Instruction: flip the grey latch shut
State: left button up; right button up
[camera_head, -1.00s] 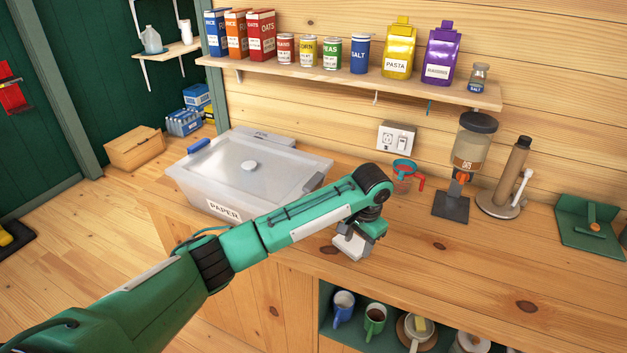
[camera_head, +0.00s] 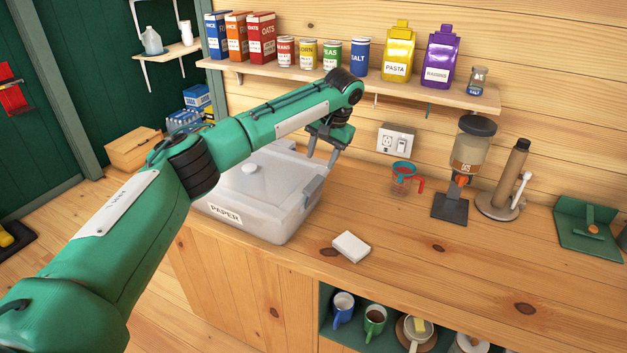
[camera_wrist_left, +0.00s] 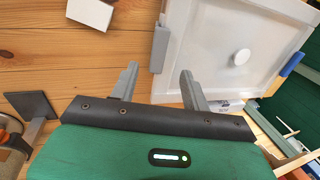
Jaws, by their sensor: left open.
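A translucent bin (camera_head: 250,222) labelled PAPER stands on the counter under a lid with a round white knob (camera_head: 250,169). The grey latch (camera_head: 313,191) is on its right side and also shows in the left wrist view (camera_wrist_left: 160,48), standing along the lid's edge. I cannot tell whether it is fastened. A blue latch (camera_wrist_left: 292,62) is on the opposite side; my arm hides it in the head view. My left gripper (camera_head: 322,155) is open and empty, fingers pointing down near the grey latch. In the wrist view the fingertips (camera_wrist_left: 158,76) appear on either side of the latch's line. My right gripper is not seen.
A white block (camera_head: 350,247) lies on the counter right of the bin. A measuring cup (camera_head: 402,180), a dispenser (camera_head: 468,155) and a roll holder (camera_head: 512,170) stand farther right. A shelf (camera_head: 440,91) with packages hangs above. The front counter is mostly clear.

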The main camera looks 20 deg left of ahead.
aim_at(312, 185)
pick_arm(q)
jog(key=p+x, duration=0.2)
jog(key=x, duration=0.7)
jog(key=shift+f+p, duration=0.1)
jog(key=shift+p, duration=0.25)
jog(key=shift+a+f, duration=0.2)
jog(key=shift+f, duration=0.3)
jog(key=c, duration=1)
